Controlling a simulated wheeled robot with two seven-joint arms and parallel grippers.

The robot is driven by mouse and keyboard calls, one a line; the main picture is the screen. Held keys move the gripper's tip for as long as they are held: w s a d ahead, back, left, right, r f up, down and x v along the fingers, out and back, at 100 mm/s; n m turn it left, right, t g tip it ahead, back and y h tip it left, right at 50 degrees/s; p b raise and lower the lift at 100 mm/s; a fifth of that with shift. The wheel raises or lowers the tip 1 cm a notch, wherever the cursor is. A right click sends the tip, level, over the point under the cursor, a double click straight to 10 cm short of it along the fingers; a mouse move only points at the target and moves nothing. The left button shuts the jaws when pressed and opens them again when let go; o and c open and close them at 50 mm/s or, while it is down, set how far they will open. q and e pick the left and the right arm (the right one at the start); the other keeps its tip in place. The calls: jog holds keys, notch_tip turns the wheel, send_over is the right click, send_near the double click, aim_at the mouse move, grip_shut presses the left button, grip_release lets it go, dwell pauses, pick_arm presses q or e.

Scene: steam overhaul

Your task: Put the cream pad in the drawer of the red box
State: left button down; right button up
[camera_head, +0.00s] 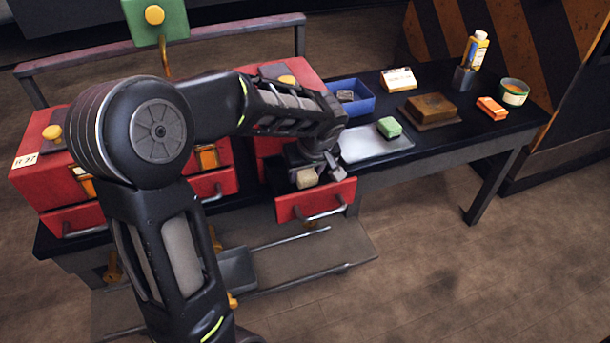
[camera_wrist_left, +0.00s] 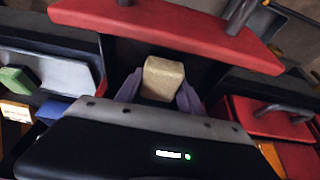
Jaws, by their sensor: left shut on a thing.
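The cream pad (camera_head: 307,178) is between the fingers of my left gripper (camera_head: 318,172), which is shut on it. In the left wrist view the cream pad (camera_wrist_left: 162,80) sits between the two fingertips (camera_wrist_left: 160,92). The pad is over the open drawer (camera_head: 316,201) of a red box (camera_head: 295,70), behind the drawer's red front. In the wrist view the drawer front (camera_wrist_left: 170,30) lies just beyond the pad. I cannot tell whether the pad touches the drawer floor. My arm hides much of the red box. My right gripper is not in view.
More red boxes (camera_head: 60,190) with drawers stand to the left. On the table to the right are a blue tray (camera_head: 352,103), a green block (camera_head: 389,127) on a grey plate (camera_head: 368,150), a brown block (camera_head: 431,106), an orange block (camera_head: 491,108), a tub (camera_head: 514,94) and a bottle (camera_head: 475,52).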

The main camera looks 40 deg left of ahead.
pick_arm(q)
jog(key=shift+f, duration=0.4)
jog(key=shift+f+b, duration=0.2)
jog(key=shift+b, duration=0.1)
jog(key=c, duration=0.7)
grip_release()
jog(key=shift+r, duration=0.15)
jog(key=shift+r+p, duration=0.2)
jog(key=shift+p, duration=0.2)
jog(key=p+v, duration=0.1)
jog(key=v, duration=1.1)
jog(key=shift+s+f, duration=0.1)
jog(key=shift+f, duration=0.05)
